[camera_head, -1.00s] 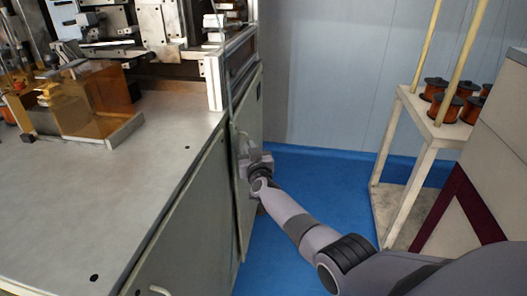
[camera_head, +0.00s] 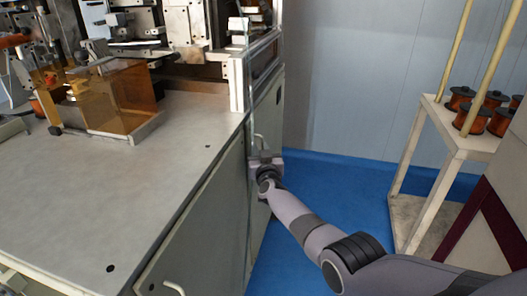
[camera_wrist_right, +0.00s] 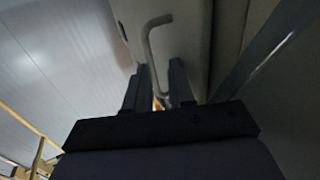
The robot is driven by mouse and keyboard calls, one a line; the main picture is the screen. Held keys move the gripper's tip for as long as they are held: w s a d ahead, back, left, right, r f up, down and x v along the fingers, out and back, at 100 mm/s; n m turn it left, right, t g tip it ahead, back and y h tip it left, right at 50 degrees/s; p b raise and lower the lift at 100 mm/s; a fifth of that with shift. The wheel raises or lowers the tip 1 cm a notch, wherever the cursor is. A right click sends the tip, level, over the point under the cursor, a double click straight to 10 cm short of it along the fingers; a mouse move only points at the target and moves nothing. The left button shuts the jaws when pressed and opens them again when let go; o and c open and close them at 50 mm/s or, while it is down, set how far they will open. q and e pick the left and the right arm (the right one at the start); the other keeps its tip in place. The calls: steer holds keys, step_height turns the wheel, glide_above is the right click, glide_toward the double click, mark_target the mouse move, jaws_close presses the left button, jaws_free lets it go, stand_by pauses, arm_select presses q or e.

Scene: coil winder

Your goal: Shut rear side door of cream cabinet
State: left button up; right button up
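The cream cabinet (camera_head: 207,222) fills the left of the head view. Its rear side door (camera_head: 264,122) is on the side facing the blue floor, beyond a front panel. The door looks close to the cabinet side; I cannot tell whether it is flush. Its bent bar handle (camera_wrist_right: 150,45) shows in the right wrist view. My right gripper (camera_head: 265,162) is at the door, by the handle. In the wrist view, the fingers of my right gripper (camera_wrist_right: 156,88) are apart, with the lower end of the handle near the gap. Contact is unclear. My left gripper is out of view.
A nearer panel handle (camera_head: 174,288) shows at the bottom. The worktop (camera_head: 120,190) carries winding machinery and an amber guard (camera_head: 125,95). A pale stand (camera_head: 450,140) with several copper spools is at the right. Blue floor (camera_head: 325,190) lies clear between.

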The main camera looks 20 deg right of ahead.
steer(key=shift+w+a+r, duration=0.15)
steer(key=shift+a+r, duration=0.2)
steer(key=shift+a, duration=0.25)
steer(key=s+p, duration=0.5)
steer(key=s, duration=0.2)
steer(key=shift+a+f, duration=0.35)
steer(key=shift+s, duration=0.1)
